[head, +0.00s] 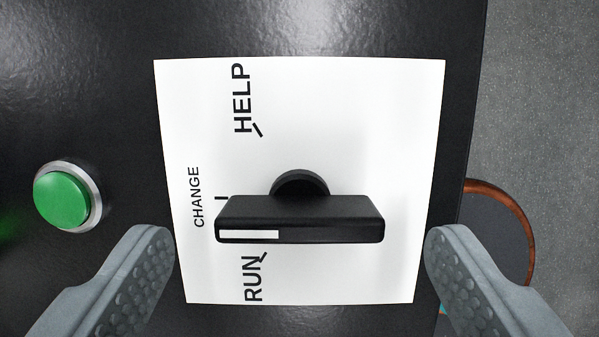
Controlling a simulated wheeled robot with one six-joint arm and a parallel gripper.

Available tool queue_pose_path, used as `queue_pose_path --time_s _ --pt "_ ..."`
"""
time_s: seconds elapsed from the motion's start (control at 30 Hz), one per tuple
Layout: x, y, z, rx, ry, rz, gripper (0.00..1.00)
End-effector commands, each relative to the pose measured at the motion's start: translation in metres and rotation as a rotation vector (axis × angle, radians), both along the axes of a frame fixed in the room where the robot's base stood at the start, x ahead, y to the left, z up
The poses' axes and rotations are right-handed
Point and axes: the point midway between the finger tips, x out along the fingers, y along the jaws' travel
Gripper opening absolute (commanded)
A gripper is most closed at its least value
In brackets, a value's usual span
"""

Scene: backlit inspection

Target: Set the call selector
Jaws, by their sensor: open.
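The call selector is a black bar handle (330,213) on a round black hub (300,184), mounted on a white label plate (370,110). The plate reads HELP, CHANGE and RUN from top to bottom along its left side, with the words turned sideways and a tick beside each. The bar lies level across the picture. Its white-striped end points left, towards the CHANGE tick. My gripper (298,245) is open, one finger left of the bar and one right of it, with clear gaps to both ends. Nothing is held.
A green push button (64,198) with a silver ring sits left of the plate, near my left finger. The glossy black panel (100,110) ends at the right. Beyond it are grey floor (550,130) and a partly hidden round brown-rimmed object (505,190).

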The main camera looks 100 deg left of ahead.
Motion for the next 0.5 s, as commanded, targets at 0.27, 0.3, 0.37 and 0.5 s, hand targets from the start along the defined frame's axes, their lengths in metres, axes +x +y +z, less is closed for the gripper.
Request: queue_pose_path --time_s 0.27,0.3,0.37,0.5 --pt "0.001 -0.008 -0.020 0.000 0.001 0.000 0.80" --pt "0.001 -0.009 -0.021 0.000 0.000 0.000 0.80" --pt "0.001 -0.009 -0.022 0.000 0.000 0.000 0.80" --pt "0.001 -0.009 -0.022 0.000 0.000 0.000 0.80"
